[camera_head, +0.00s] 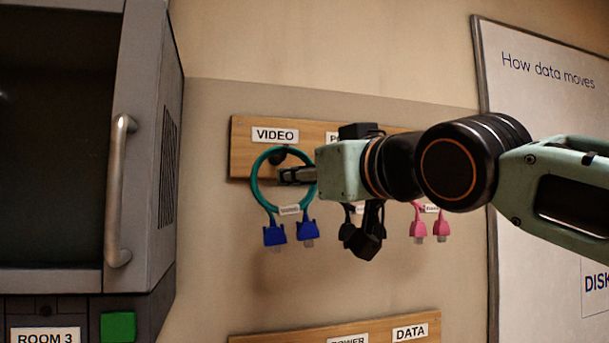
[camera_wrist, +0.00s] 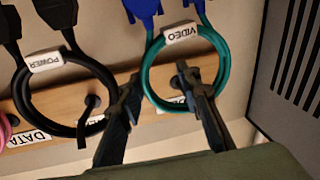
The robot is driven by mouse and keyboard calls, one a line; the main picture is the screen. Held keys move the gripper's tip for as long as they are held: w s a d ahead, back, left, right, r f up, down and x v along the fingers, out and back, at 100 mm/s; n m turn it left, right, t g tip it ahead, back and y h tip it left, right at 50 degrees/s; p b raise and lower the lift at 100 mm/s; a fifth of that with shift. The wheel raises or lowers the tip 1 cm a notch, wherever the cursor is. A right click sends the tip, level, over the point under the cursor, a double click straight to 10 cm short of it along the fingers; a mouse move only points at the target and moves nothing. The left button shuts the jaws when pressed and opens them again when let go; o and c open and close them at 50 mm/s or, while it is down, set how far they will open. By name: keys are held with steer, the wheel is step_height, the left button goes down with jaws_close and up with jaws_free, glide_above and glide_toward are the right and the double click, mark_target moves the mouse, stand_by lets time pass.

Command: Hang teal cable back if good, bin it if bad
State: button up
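The teal cable (camera_head: 254,190) is a loop with two blue connectors (camera_head: 274,234) hanging below it. It hangs at the peg (camera_head: 278,158) under the VIDEO sign. In the wrist view, which is upside down, the teal cable (camera_wrist: 222,78) carries a tag reading VIDEO. My gripper (camera_head: 284,176) reaches in from the right at the loop. In the wrist view, my gripper (camera_wrist: 158,75) is open. One finger lies across the inside of the loop and the other is just outside it, with one side of the loop between them. The connector pins are too small to judge.
A black cable (camera_wrist: 27,100) tagged POWER hangs close beside the gripper. A pink cable (camera_head: 418,224) hangs further right. A lower wooden board (camera_head: 290,328) has POWER and DATA signs. A grey cabinet (camera_head: 150,150) with a handle and green button (camera_head: 118,327) stands left.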

steer(key=v, duration=1.2)
step_height(320, 180, down, 15)
steer(key=w+m+g+h, duration=0.2)
steer(key=h, duration=0.2)
steer(key=s+d+f+m+g+h, duration=0.1)
steer(key=s+d+f+g, duration=0.1)
steer(key=f, duration=0.8)
steer(key=s+d+f+m+g+h, duration=0.2)
steer(key=s+d+f+g, duration=0.1)
steer(key=f, duration=0.8)
steer(key=s+d+f+m+g+h, duration=0.1)
steer(key=s+d+f+m+g, duration=0.1)
steer(key=f, duration=0.8)
steer(key=shift+s+d+f+g+h, duration=0.3)
steer(key=shift+s+d+g, duration=0.2)
steer(key=shift+s+g, duration=0.35)
